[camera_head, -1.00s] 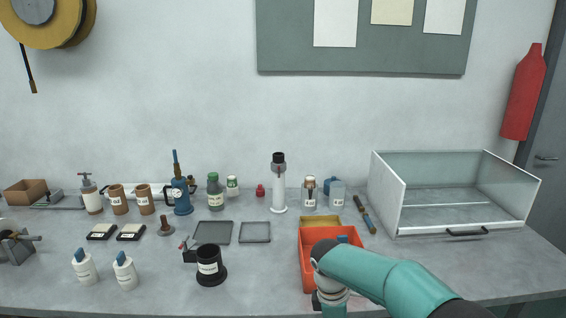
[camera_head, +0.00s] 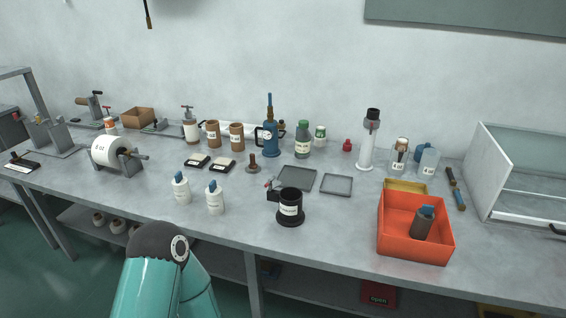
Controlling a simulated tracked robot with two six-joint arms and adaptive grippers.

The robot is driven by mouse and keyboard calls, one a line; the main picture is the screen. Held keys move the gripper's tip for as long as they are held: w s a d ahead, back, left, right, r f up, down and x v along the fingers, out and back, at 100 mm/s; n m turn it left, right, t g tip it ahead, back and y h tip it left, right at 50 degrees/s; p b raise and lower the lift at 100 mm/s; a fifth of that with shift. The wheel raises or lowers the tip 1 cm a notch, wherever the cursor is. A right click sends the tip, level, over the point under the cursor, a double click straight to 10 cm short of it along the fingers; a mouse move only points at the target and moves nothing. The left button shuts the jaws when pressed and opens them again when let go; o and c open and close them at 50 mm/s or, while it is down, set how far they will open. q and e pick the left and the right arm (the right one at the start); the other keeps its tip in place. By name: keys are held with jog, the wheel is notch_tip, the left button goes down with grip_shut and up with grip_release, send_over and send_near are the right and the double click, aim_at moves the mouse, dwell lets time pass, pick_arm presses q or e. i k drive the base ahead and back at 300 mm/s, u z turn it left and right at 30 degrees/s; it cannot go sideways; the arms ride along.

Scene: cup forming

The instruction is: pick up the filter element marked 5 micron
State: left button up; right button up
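Two white cylinders with blue tops, likely filter elements, stand upright side by side on the bench: the left one (camera_head: 181,190) and the right one (camera_head: 214,199). Their small labels are too blurred to read, so I cannot tell which is marked 5 micron. A teal link of my arm with a dark joint shows at the bottom left, in front of the bench. Neither gripper is in view.
A black cup-shaped housing (camera_head: 291,207) stands right of the white cylinders, near two flat grey trays (camera_head: 337,184). Two small dark pads (camera_head: 222,165) lie behind the cylinders. A white roll (camera_head: 113,152) sits on a stand at left. The bench front left of the cylinders is clear.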

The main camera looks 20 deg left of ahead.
aim_at(214, 193)
jog(key=u, duration=0.85)
jog(key=i, duration=0.15)
jog(key=z, duration=2.75)
jog(key=k, duration=1.75)
jog(key=z, duration=1.3)
jog(key=i, duration=0.1)
jog(key=u, duration=2.9)
jog(key=i, duration=0.55)
